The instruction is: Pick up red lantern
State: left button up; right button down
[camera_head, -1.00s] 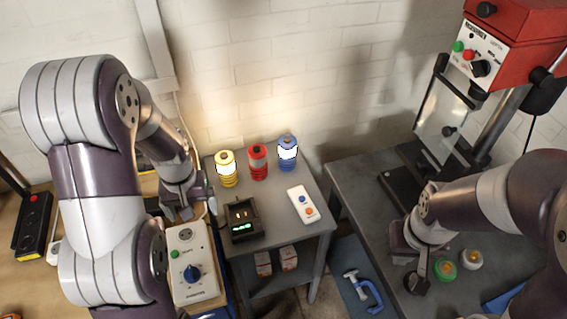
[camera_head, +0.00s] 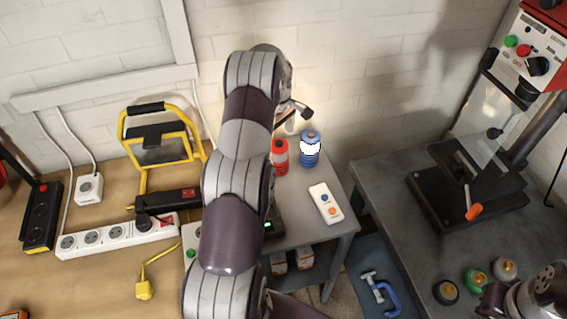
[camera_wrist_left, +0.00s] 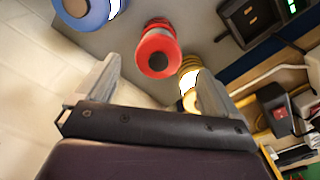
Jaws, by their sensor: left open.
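The red lantern (camera_head: 281,158) stands upright on the small grey table, partly covered by my left arm. In the left wrist view, the red lantern (camera_wrist_left: 158,48) shows its dark round cap, ahead of the gap between my fingers. My left gripper (camera_head: 293,118) is open and empty, above and just behind the lanterns near the wall. The blue lantern (camera_head: 310,148) stands to the right of the red one. The yellow lantern (camera_wrist_left: 189,80) shows close to the right finger in the wrist view; my arm hides it in the head view. My right gripper (camera_head: 489,299) is partly visible at the lower right.
The small table (camera_head: 335,240) also holds a white remote (camera_head: 326,203) and a dark charger (camera_head: 274,226). The wall is close behind the lanterns. A wooden bench (camera_head: 70,280) with a power strip (camera_head: 118,238) and yellow work lamp (camera_head: 160,140) is at left; a grey workbench (camera_head: 385,185) is at right.

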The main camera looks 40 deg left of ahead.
aim_at(279, 144)
pick_arm(q)
notch_tip(279, 144, down, 7)
jog(key=p, duration=0.2)
jog(key=shift+d+f+p, duration=0.1)
jog(key=shift+f+p, duration=0.1)
jog(key=shift+p, duration=0.1)
jog(key=shift+w+f, duration=0.1)
jog(key=shift+f, duration=0.15)
jog(key=c, duration=1.1)
jog(key=shift+c, duration=0.9)
jog(key=shift+r, duration=0.15)
